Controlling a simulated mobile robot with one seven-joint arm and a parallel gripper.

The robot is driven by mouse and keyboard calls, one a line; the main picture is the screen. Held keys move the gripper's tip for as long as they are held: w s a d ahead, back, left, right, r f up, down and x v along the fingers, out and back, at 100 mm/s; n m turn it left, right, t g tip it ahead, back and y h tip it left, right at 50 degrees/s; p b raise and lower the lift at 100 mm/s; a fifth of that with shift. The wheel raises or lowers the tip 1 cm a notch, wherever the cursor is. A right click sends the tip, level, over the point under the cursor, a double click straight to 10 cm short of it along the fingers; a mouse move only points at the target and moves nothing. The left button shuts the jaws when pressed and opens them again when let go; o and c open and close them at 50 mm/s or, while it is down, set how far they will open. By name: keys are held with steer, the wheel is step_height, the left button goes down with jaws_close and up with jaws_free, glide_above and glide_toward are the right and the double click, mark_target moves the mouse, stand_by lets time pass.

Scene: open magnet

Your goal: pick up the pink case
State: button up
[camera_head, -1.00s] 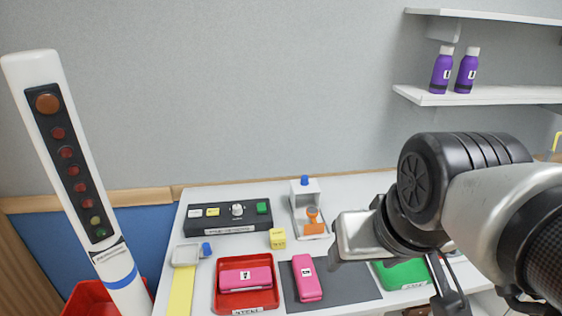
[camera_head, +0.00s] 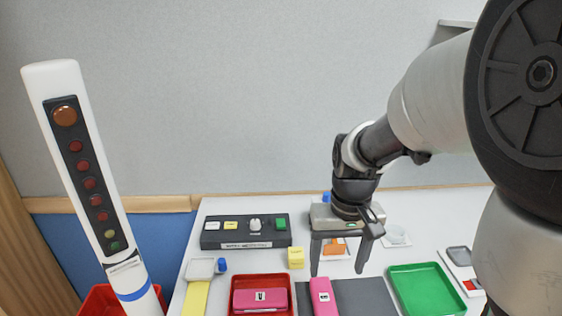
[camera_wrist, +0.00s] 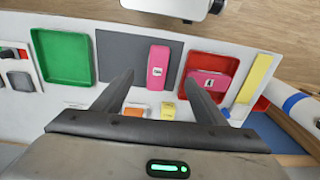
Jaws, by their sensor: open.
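One pink case (camera_head: 323,297) with a white label lies on the dark grey mat (camera_head: 365,298). It also shows in the wrist view (camera_wrist: 158,67). A second pink case (camera_head: 260,299) lies in the red tray (camera_head: 262,279); the wrist view shows it too (camera_wrist: 209,80). My gripper (camera_head: 338,271) is open and empty, with its fingers pointing down. It appears above the table behind the mat. In the wrist view its fingertips (camera_wrist: 160,78) are spread, and the mat case appears between and beyond them, apart from both.
A black button panel (camera_head: 245,231), a yellow block (camera_head: 296,257) and an orange-handled item (camera_head: 334,248) stand near the back. A green tray (camera_head: 427,289) lies right of the mat. A white post (camera_head: 95,180) with red lights rises at the left.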

steer(key=w+f, duration=0.1)
steer(key=f, duration=0.1)
glide_above(327, 309)
steer(key=f, duration=1.1)
steer(key=shift+s+b, duration=0.35)
steer(key=shift+b, duration=0.05)
steer(key=shift+w+f, duration=0.2)
steer(key=shift+f, duration=1.3)
steer(key=shift+w+f, duration=0.15)
steer(key=shift+f, duration=1.35)
